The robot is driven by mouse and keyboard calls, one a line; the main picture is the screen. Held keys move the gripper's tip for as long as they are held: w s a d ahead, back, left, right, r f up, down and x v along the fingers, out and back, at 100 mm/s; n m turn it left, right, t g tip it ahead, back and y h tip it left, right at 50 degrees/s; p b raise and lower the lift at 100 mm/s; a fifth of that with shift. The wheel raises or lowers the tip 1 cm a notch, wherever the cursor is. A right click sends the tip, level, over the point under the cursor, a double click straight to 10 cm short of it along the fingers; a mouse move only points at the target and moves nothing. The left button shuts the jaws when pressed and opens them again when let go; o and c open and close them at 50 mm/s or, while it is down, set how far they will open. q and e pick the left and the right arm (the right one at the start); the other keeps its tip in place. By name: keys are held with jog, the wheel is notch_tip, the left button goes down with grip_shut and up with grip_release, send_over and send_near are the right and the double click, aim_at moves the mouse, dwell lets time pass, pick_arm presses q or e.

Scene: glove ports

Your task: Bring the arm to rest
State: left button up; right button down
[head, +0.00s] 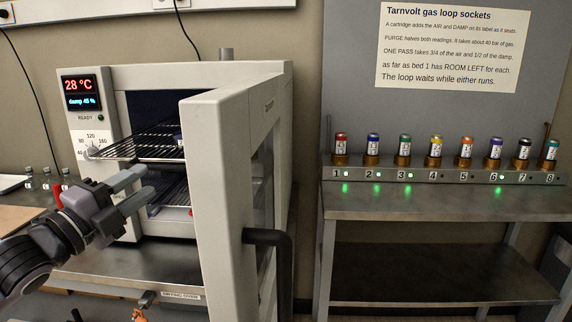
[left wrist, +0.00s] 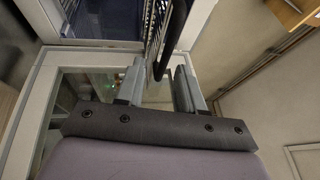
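My left gripper (head: 138,188) comes in from the left, in front of the open drying oven (head: 190,75). Its two fingers are apart with nothing between them in the head view. In the left wrist view the fingers (left wrist: 160,88) also stand apart; a dark curved bar (left wrist: 172,40) shows in the gap, and I cannot tell its depth. The oven door (head: 222,200) stands open toward me, its dark handle (head: 270,238) on the right side. Wire racks (head: 150,145) show inside the oven. My right gripper is not in view.
A shelf unit (head: 440,205) at right carries a numbered row of gas cartridges (head: 404,148); green lights glow under 1, 2, 3 and 6. A notice (head: 450,45) hangs above. Small bottles (head: 45,180) stand at far left. The shelf top before the cartridges is clear.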

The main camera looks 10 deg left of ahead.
pick_arm(q)
notch_tip(320, 180, down, 14)
jog(key=s+d+n+g+y+p, duration=0.1)
jog(key=d+n+g, duration=0.1)
jog(key=n, duration=0.4)
jog(key=s+d+f+n+g+y+p, duration=0.1)
jog(key=s+d+f+n+g, duration=0.1)
jog(key=s+f, duration=0.5)
jog(key=s+d+f+n+g+y, duration=0.1)
jog(key=s+d+f+n+g, duration=0.1)
jog(key=s+d+f+n, duration=0.2)
jog(key=s+d+f+n+g+y+p, duration=0.1)
jog(key=s+d+f+n+g, duration=0.1)
jog(key=s+f+n, duration=0.6)
jog(key=s+d+f, duration=0.1)
jog(key=s+f, duration=0.2)
jog(key=f, duration=0.4)
jog(key=shift+d+f+g+p, duration=0.25)
jog(key=shift+f+g+p, duration=0.05)
jog(key=shift+f+p, duration=0.1)
